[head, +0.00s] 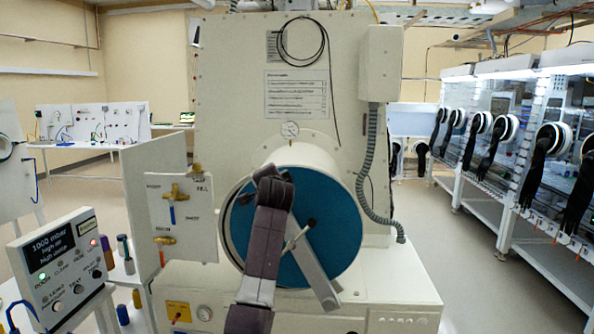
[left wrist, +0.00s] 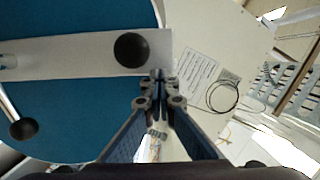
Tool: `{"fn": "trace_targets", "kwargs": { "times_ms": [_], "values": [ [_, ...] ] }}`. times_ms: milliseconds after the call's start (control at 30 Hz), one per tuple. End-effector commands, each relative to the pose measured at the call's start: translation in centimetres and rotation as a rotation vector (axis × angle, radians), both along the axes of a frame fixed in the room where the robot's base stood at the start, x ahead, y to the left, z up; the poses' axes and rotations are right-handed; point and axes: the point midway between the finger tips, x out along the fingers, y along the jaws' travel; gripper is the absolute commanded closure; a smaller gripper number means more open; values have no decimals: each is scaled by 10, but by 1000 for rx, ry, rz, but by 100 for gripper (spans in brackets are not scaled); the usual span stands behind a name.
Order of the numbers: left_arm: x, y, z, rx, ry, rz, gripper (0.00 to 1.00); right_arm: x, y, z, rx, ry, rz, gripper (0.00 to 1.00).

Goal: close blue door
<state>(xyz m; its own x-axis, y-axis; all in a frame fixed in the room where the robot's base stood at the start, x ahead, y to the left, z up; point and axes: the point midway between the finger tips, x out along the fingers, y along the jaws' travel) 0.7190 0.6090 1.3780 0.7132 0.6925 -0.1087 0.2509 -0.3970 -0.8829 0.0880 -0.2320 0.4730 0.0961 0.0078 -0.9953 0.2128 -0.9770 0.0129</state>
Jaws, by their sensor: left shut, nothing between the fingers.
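The round blue door (head: 335,215) covers the front of a white cylindrical chamber (head: 300,157). A dark and pale rim shows along its left side; I cannot tell whether the door is fully seated. A grey bar (head: 318,275) crosses the door, with a black-knobbed handle (head: 311,222) on it. In the left wrist view my left gripper (left wrist: 158,76) is shut and empty, close to a black knob (left wrist: 131,50) over the grey bar (left wrist: 85,52). The blue door (left wrist: 75,105) fills the left there.
A valve panel (head: 180,215) stands left of the chamber. A control box (head: 62,265) with a display is at the lower left. A grey hose (head: 370,170) hangs on the right. Gloveboxes (head: 510,130) line the far right, with open floor before them.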

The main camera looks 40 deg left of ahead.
Motion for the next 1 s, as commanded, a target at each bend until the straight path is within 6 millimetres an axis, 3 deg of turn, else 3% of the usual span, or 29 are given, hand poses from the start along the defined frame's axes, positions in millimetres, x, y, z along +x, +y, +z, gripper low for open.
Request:
{"fn": "trace_targets", "kwargs": {
  "times_ms": [33,200,400,1000],
  "values": [
    [-7,13,-11,-28,-11,2,100,0,-1,-3,-2,0,0,100],
    [-24,41,-28,-99,-54,-1,100,1,-6,-7,-7,-1,-1,100],
    [-34,58,-41,-146,-81,-4,100,2,-9,-9,-10,-1,-1,100],
    [-37,62,-46,-164,-87,-6,100,1,0,-9,0,-1,-1,100]
  ]
}}
